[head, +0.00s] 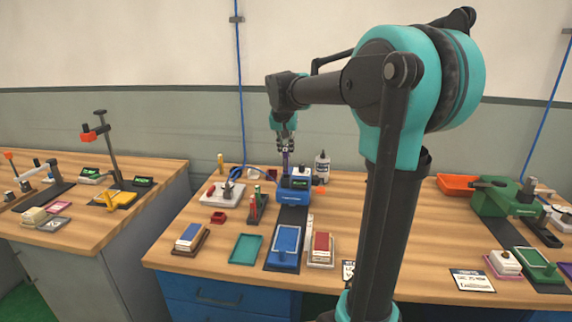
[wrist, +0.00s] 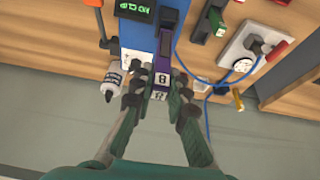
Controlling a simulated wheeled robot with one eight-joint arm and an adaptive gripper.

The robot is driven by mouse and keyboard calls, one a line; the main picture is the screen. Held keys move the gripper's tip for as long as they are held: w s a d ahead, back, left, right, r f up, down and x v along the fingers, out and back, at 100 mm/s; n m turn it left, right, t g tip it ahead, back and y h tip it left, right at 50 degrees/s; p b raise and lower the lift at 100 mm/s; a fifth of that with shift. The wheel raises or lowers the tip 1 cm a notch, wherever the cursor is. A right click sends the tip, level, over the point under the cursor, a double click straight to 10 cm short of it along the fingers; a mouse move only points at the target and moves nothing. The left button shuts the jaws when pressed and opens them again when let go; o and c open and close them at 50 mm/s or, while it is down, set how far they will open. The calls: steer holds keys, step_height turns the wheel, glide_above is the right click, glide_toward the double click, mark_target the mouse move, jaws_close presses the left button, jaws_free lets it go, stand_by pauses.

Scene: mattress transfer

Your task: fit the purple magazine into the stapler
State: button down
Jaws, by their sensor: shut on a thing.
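The purple magazine (wrist: 165,48) is upright in the wrist view, with white marked labels at its near end. My gripper (wrist: 160,84) is shut on that end, one finger on each side. In the head view my gripper (head: 285,146) points down with the magazine (head: 286,164) below it, over the back of the blue stapler (head: 291,197). The stapler's blue body (wrist: 138,32) is beside the magazine in the wrist view, and its dark display (wrist: 134,10) has green lettering. I cannot tell whether the magazine touches the stapler; its far end and the slot are not clear.
A white bottle (head: 322,167) stands right of the stapler, close to my gripper in the wrist view (wrist: 112,82). A white device (head: 222,192) with a blue cable is at left. A blue tray (head: 285,246) and teal tray (head: 245,249) lie in front.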

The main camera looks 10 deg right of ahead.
mark_target(286, 172)
steer(key=shift+f, duration=2.7)
steer(key=c, duration=1.5)
jaws_free()
steer(key=shift+f, duration=0.1)
steer(key=v, duration=1.2)
steer(key=shift+s, duration=0.15)
